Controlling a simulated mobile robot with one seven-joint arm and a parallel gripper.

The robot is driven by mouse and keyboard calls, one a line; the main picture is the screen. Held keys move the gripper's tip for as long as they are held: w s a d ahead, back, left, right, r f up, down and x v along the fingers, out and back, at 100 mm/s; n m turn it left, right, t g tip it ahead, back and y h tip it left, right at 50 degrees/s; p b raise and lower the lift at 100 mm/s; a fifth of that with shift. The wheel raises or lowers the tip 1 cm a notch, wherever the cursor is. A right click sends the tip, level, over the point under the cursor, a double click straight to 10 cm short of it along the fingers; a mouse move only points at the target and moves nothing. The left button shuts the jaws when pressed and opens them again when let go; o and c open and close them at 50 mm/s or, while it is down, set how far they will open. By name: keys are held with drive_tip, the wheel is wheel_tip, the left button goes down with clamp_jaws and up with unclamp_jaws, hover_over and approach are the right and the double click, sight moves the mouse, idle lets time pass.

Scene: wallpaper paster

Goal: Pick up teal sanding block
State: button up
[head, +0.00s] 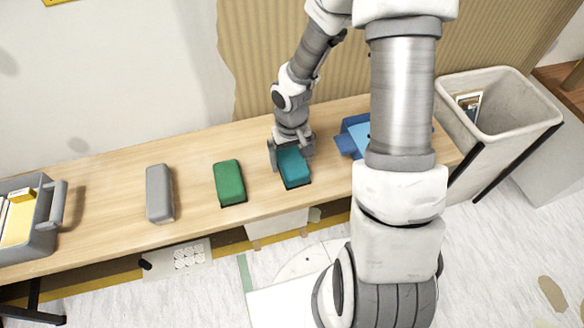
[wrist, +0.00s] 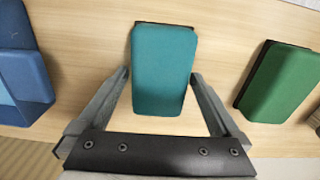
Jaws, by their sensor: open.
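The teal sanding block (head: 294,168) lies on the wooden bench, and it also shows in the wrist view (wrist: 164,70). My gripper (head: 291,152) is over the far end of the block. In the wrist view my gripper (wrist: 162,82) is open, with one finger on each side of the near part of the block. Small gaps show between the fingers and the block's sides. Whether the fingers reach down to the bench top is hard to tell.
A green block (head: 230,182) and a grey block (head: 160,193) lie to the left on the bench (head: 110,180). A blue object (head: 350,138) lies to the right, partly hidden by my arm. A grey toolbox (head: 40,232) stands at far left, a bin (head: 485,130) at right.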

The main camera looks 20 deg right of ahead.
sight(293, 158)
drive_tip(key=c, duration=1.3)
drive_tip(key=shift+r+p, duration=0.45)
drive_tip(key=shift+r, duration=0.15)
drive_tip(key=r, duration=0.1)
drive_tip(key=r+p, duration=0.2)
drive_tip(key=shift+w+d+r, duration=0.1)
drive_tip(key=shift+d+r, duration=0.15)
drive_tip(key=shift+r, duration=0.15)
drive_tip(key=w+d+r+p, duration=0.1)
drive_tip(key=d+r+p, duration=0.3)
drive_tip(key=d, duration=0.7)
wheel_tip(293, 158, up, 2)
drive_tip(key=shift+w, duration=0.3)
